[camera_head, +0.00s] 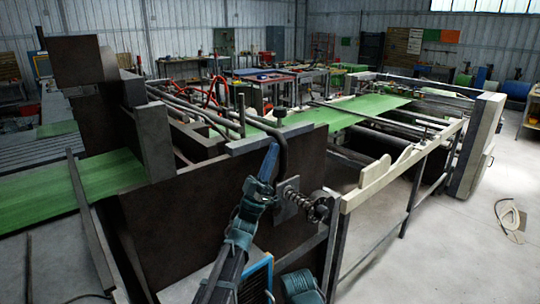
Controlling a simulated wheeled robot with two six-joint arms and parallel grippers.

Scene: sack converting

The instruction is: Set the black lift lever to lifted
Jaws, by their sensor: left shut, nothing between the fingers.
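The black lift lever (285,153) is a curved dark rod on the near side of the machine. It runs from a small knob at the top edge of the dark side plate down toward a bracket with a coil spring. My left gripper (270,158) is shut and empty, pointing up. Its tips are close beside the rod's left side in the picture; I cannot tell whether they touch. The lever's lower end is partly hidden behind the gripper and bracket. My right gripper is not in view.
The coil spring and bracket (301,200) stick out just right of my gripper. The dark side plate (165,240) stands close behind it. A cream frame rail (395,170) runs off to the right. Green sheet (372,105) lies across the machine. Open floor (470,250) is at the right.

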